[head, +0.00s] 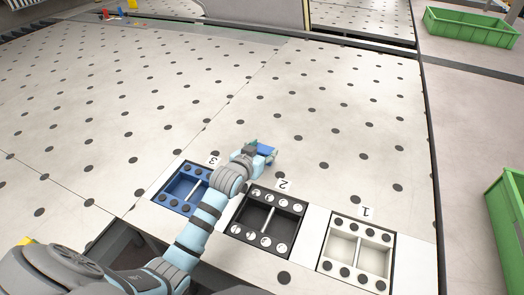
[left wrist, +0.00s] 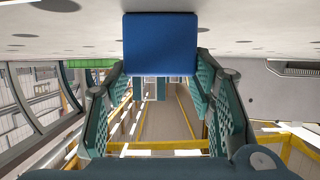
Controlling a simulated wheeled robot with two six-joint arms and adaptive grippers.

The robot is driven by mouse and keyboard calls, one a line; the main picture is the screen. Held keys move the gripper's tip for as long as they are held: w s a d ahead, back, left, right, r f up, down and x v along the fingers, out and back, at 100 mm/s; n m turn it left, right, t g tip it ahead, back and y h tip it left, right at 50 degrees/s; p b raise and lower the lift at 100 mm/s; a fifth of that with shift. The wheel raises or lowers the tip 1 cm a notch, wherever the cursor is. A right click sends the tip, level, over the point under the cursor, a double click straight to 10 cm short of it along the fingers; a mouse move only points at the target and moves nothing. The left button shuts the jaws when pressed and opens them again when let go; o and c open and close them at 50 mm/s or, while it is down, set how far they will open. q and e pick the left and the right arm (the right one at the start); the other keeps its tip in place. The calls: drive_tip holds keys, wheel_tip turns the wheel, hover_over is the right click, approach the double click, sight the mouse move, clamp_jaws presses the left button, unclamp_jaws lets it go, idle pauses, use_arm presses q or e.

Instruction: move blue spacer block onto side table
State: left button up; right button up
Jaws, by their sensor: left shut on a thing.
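The blue spacer block (head: 267,150) shows as a small blue patch at my left gripper (head: 258,153), over the perforated table just beyond the label 2. In the left wrist view the block (left wrist: 160,43) is a plain blue face at top centre, at the ends of the two green fingers of my left gripper (left wrist: 160,75). The gripper is shut on the block. The wrist and fingers hide part of the block in the head view, and I cannot tell whether it touches the table. My right gripper is not in view. No side table can be clearly made out.
Three trays stand in a row near the front edge: blue (head: 183,188), black (head: 266,222) and white (head: 357,254). Green crates (head: 470,27) are at the far right and right edge (head: 508,215). The dotted table (head: 130,90) beyond the trays is largely clear.

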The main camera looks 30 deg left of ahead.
use_arm(q)
drive_tip(key=o, duration=1.2)
drive_tip(key=shift+r, duration=0.1)
drive_tip(key=p+v, duration=0.1)
drive_tip(key=v, duration=1.1)
drive_tip(key=shift+s+p, duration=0.1)
drive_tip(key=shift+p, duration=0.25)
